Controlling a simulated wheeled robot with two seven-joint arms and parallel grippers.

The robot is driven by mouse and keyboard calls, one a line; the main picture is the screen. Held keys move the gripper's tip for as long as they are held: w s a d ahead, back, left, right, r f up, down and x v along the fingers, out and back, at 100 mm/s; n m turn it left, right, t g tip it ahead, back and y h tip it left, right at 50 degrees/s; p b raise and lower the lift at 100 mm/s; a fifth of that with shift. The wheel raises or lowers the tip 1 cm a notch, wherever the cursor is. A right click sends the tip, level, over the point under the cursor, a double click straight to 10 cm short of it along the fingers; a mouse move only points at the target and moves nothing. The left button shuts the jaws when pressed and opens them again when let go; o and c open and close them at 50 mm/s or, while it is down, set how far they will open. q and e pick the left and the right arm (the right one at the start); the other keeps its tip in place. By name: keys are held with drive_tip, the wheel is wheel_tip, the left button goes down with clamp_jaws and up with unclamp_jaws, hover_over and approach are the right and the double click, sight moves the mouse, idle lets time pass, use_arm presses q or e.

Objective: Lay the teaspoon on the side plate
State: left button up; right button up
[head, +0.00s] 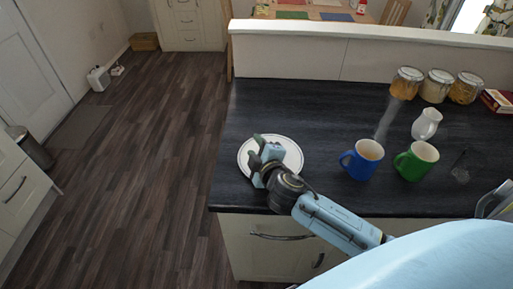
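The white side plate (291,153) with a thin dark ring near its rim lies on the dark counter, near its left end. My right gripper (255,149) is over the left part of the plate and covers some of it. Its two dark fingers show apart, with a gap between them. I cannot make out the teaspoon; it may be hidden by the gripper or too small to see. I cannot tell whether the fingers touch the plate. My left gripper is not in view.
A blue mug (361,160) and a green mug (415,161) stand right of the plate. A white vase-like item (426,124) is behind them. Several jars (437,86) and books (497,101) stand at the back right. The counter (300,105) behind the plate is clear.

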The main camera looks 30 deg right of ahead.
drive_tip(key=v, duration=1.3)
drive_tip(key=shift+s, duration=0.2)
